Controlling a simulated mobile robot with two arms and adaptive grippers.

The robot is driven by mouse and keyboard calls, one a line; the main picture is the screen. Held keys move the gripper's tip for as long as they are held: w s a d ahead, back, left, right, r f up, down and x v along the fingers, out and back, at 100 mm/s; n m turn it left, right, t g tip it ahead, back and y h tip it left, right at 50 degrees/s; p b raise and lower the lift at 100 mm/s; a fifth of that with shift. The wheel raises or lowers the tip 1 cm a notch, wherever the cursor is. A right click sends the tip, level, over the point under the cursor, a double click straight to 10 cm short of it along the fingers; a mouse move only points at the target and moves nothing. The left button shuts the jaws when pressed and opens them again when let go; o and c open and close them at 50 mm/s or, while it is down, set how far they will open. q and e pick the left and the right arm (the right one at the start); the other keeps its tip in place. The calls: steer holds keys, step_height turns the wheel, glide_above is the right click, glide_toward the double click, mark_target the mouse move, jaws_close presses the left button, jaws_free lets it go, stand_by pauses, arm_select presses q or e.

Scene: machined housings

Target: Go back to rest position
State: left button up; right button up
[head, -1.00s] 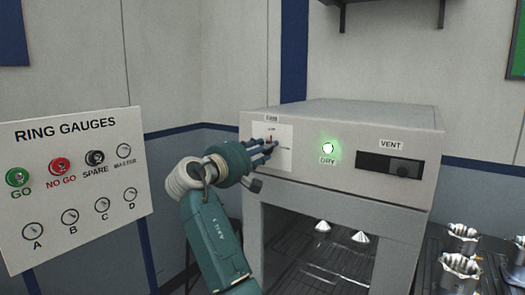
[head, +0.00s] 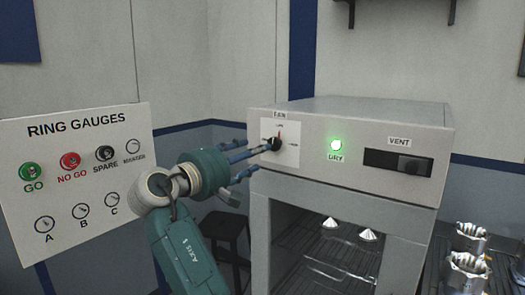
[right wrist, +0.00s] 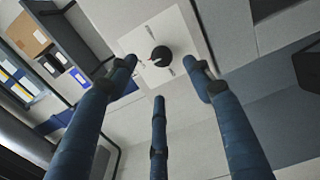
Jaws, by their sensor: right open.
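My right gripper (head: 250,158) is open and empty in the head view, just left of the dryer's front panel. Its blue fingers are spread and point toward a black knob (head: 273,144) on a white dial plate (head: 291,154). In the right wrist view, the three fingers of the gripper (right wrist: 161,80) are spread apart around the view of the knob (right wrist: 161,56), with nothing between them. A fingertip overlaps the knob's left side in the head view, but the wrist view shows a gap. My left gripper is not in view.
The grey dryer (head: 350,115) has a lit green DRY lamp (head: 336,145), a VENT slot (head: 398,162) and an open chamber with shiny parts inside. A ring gauge board (head: 80,185) stands left of my arm. Metal housings (head: 466,270) sit at the right. A dark stool (head: 229,228) stands behind my arm.

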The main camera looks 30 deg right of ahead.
steer(key=shift+v, duration=0.95)
